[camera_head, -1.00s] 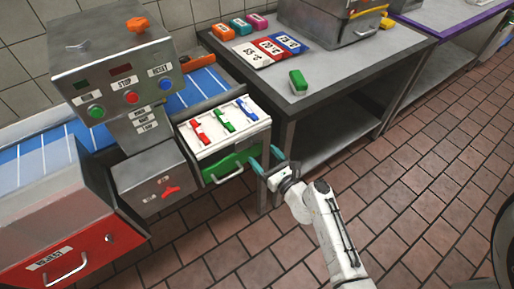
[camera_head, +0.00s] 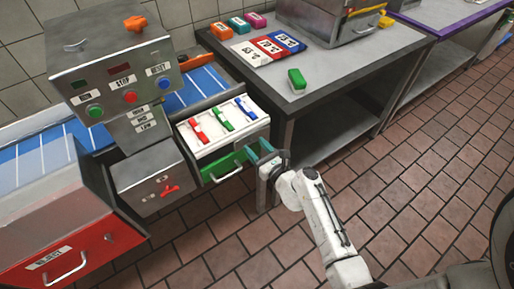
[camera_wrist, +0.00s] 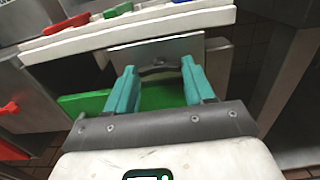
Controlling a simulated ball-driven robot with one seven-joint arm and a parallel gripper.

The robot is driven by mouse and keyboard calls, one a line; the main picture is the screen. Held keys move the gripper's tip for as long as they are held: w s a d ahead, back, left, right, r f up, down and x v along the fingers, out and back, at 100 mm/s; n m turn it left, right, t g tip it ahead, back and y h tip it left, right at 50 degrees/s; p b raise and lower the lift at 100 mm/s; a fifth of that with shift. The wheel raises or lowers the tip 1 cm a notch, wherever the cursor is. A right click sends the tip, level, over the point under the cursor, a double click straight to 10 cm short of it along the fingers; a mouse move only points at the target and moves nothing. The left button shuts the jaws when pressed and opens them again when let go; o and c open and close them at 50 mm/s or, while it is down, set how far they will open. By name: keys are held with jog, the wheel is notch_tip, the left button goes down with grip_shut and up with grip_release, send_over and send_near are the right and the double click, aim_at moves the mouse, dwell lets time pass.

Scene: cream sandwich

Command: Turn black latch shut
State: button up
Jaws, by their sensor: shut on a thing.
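The black latch (camera_wrist: 160,70) shows in the wrist view as a small dark curved piece on the grey metal front, below the cream tray edge. My gripper (camera_head: 258,151) has teal fingers, one on each side of the latch, and it is shut on it. The fingers also show in the wrist view (camera_wrist: 160,78). In the head view the latch is hidden behind the fingers.
A cream tray (camera_head: 205,150) with red, green and blue pieces lies above the drawer. A red lever (camera_head: 170,189) is on the grey box to the left. The grey table (camera_head: 335,75) on the right carries a green block (camera_head: 297,79) and coloured cards. Tiled floor is open in front.

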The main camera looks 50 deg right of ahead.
jog(key=c, duration=0.4)
jog(key=shift+n, duration=0.3)
jog(key=n+b, duration=0.9)
jog(key=n, duration=0.8)
jog(key=shift+n, duration=0.3)
dwell(0.4)
jog(key=o, duration=1)
